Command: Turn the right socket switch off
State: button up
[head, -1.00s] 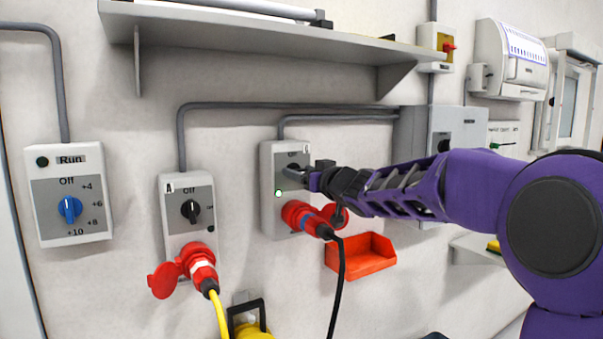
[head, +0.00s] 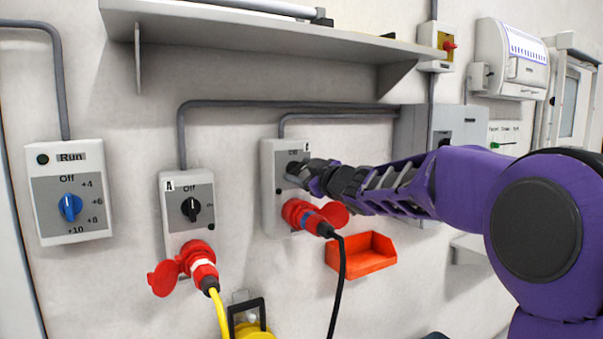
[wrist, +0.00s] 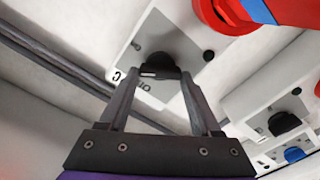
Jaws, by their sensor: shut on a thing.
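The right socket box (head: 268,215) is on the wall, with a grey switch panel and a red plug (head: 305,216) on a black cable. My gripper (head: 301,173) is at its black rotary switch, which it largely hides in the head view. In the wrist view my gripper (wrist: 160,76) has its fingers shut on the black knob (wrist: 158,63). The knob's white mark faces the upside-down Off label (wrist: 144,88). The small round lamp (wrist: 209,55) beside the knob looks dark.
The left socket (head: 172,232), marked A, has a black knob and a yellow cable. A blue-knob Run box (head: 45,220) is further left. A shelf (head: 270,35) is above, and a red bin (head: 372,262) is below right of my gripper.

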jog(key=n+b, duration=0.1)
jog(key=n, duration=0.2)
jog(key=n+b, duration=0.1)
jog(key=n, duration=0.2)
jog(key=shift+a+f+n, duration=0.1)
jog(key=shift+f+n, duration=0.1)
jog(key=shift+n, duration=0.1)
jog(key=n+b, duration=0.2)
jog(key=n, duration=0.2)
jog(key=shift+n, duration=0.3)
jog(key=o, duration=1.4)
jog(key=shift+s, duration=0.15)
